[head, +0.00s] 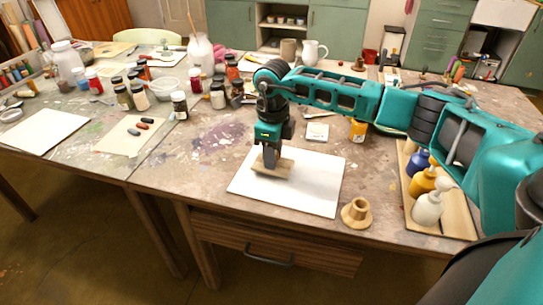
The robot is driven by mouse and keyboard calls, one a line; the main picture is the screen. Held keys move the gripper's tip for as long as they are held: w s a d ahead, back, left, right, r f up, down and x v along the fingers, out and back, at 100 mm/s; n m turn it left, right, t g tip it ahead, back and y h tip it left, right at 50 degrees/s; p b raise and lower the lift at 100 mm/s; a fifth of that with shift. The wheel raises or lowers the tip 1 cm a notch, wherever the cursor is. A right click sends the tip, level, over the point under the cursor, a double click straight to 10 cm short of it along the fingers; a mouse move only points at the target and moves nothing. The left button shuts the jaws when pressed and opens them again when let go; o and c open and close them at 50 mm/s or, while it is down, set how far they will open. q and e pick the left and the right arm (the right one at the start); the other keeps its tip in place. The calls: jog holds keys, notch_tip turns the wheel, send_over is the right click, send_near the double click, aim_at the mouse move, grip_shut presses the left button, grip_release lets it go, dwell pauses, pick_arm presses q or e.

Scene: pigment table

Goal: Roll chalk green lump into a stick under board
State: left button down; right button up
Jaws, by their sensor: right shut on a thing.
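My right gripper (271,160) points down over the white sheet (307,190) on the table. It is shut on a small wooden board (287,168), which is low over the sheet's upper left part. I cannot tell whether the board touches the sheet. No green lump shows; anything under the board is hidden. Dark and reddish sticks (140,125) lie on a beige sheet (118,143) to the left. My left gripper is not in view.
A wooden ring-shaped stand (356,213) is near the front edge, right of the sheet. A tray (407,203) with blue, yellow and white bottles stands at the right. Several jars (179,105) crowd the back left. Another white sheet (42,131) lies far left.

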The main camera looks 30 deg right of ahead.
jog(key=shift+w+d, duration=0.35)
jog(key=shift+d, duration=0.1)
jog(key=shift+s+a, duration=0.35)
jog(key=shift+a, duration=0.1)
jog(key=shift+s+a, duration=0.1)
jog(key=shift+a, duration=0.05)
jog(key=shift+s+a+p, duration=0.1)
jog(key=shift+p, duration=0.2)
jog(key=shift+s+a+f+p, duration=0.1)
jog(key=shift+s+a+p, duration=0.3)
jog(key=shift+s+a, duration=0.3)
jog(key=shift+s+a+p, duration=0.4)
jog(key=shift+s+a, duration=0.05)
jog(key=shift+a, duration=0.4)
